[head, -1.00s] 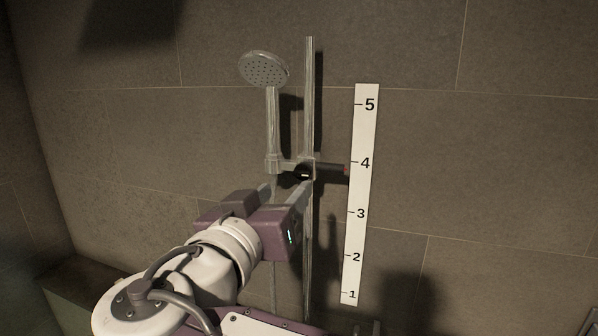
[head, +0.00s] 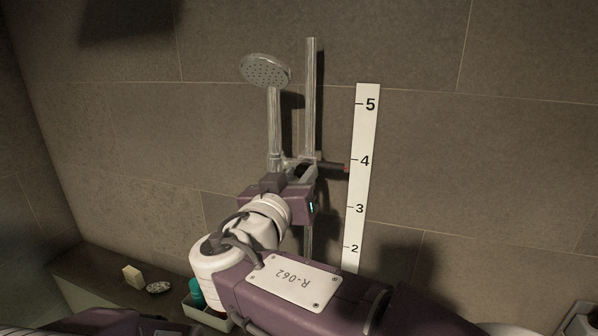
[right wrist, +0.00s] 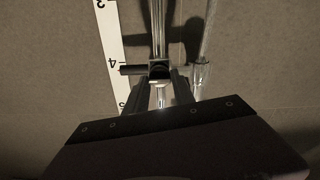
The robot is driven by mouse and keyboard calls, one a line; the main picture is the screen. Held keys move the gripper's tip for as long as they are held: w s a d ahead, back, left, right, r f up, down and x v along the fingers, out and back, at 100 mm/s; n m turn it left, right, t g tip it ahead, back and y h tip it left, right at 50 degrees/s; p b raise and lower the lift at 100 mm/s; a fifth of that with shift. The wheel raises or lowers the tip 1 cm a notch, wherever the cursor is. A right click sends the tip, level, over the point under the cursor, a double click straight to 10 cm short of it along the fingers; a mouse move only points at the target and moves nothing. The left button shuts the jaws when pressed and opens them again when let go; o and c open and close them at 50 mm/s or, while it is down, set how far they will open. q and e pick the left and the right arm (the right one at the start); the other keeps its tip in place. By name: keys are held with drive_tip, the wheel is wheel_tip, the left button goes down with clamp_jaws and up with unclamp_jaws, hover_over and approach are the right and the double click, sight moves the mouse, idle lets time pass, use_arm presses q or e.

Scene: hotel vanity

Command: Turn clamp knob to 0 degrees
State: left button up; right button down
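The clamp knob (right wrist: 160,71) is a small dark block on the front of the slider clamp, on a vertical chrome rail (head: 310,95). In the head view the knob is mostly hidden by my gripper, so its angle is hard to read. My right gripper (right wrist: 161,84) is open, its fingers at either side of the knob, with the tips close to it; contact cannot be made out. It also shows in the head view (head: 296,174). The clamp holds the hand shower (head: 265,70) upright, left of the rail. My left gripper is out of view.
A white scale strip (head: 364,130) is on the tiled wall right of the rail, and the clamp's dark pointer (head: 332,166) sits just below its 4. A ledge at lower left bears a yellow block (head: 132,276), a patterned oval item (head: 159,287) and a light tray (head: 207,316).

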drive_tip(key=n+b, duration=0.3)
drive_tip(key=n, duration=0.1)
drive_tip(key=shift+f+n+b, duration=0.15)
drive_tip(key=shift+n+b, duration=0.15)
drive_tip(key=shift+b, duration=0.05)
drive_tip(key=n+b, duration=0.1)
drive_tip(key=n, duration=0.1)
drive_tip(key=shift+n, duration=0.4)
drive_tip(key=n, duration=0.2)
drive_tip(key=shift+n, duration=0.3)
drive_tip(key=n, duration=0.2)
drive_tip(key=shift+r+n, duration=0.2)
drive_tip(key=shift+n, duration=0.2)
drive_tip(key=n, duration=0.4)
drive_tip(key=shift+r+n, duration=0.1)
drive_tip(key=shift+n, duration=0.6)
